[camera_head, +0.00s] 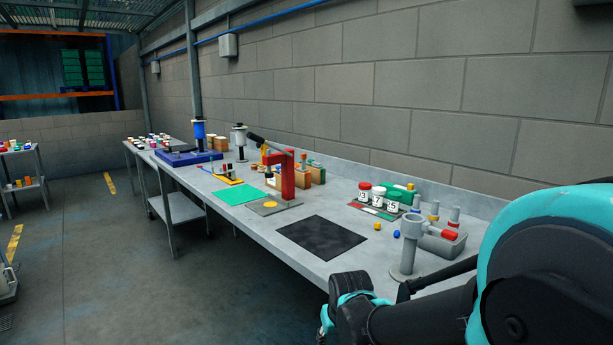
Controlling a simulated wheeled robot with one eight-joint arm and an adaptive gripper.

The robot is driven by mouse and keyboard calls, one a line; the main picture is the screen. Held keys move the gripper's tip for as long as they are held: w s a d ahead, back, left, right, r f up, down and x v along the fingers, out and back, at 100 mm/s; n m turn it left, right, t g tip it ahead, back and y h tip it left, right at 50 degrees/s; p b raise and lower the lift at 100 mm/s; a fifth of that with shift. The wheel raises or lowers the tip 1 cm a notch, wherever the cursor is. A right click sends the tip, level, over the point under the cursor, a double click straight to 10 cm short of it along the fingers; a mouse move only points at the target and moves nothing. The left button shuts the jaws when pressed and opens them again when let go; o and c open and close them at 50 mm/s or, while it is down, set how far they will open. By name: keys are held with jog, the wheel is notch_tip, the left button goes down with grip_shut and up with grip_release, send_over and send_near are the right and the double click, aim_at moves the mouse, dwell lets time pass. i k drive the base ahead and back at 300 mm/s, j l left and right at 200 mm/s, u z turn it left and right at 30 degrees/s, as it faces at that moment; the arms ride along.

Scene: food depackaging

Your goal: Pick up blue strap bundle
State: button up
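I cannot make out for certain a blue strap bundle. A small blue item (396,234) lies on the near part of the long grey bench, just right of a small yellow item (377,226); it is too small to tell whether it is a strap bundle. My arm, black and teal, reaches in from the lower right. Its dark far end, likely my gripper (347,300), is low at the bench's front edge, left of and nearer than the blue item. I cannot make out its fingertips or anything held.
On the bench (335,270) lie a black mat (320,238) and a green mat (233,196). A red press (288,178) stands behind the black mat. A grey post stand (409,245) and several white jars (378,196) are at the right. Open floor lies left.

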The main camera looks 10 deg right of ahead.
aim_at(275, 183)
jog(key=k+j, duration=0.2)
jog(key=j, duration=0.15)
jog(key=i+j+z, duration=0.5)
jog(key=j, duration=0.65)
jog(key=i+j+z, duration=0.35)
jog(key=j+z, duration=0.15)
jog(key=j, duration=0.75)
jog(key=i+j+z, duration=0.1)
jog(key=j+z, duration=0.4)
jog(key=j, duration=0.85)
jog(key=k+j+z, duration=0.15)
jog(key=j+z, duration=0.35)
jog(key=j, duration=0.85)
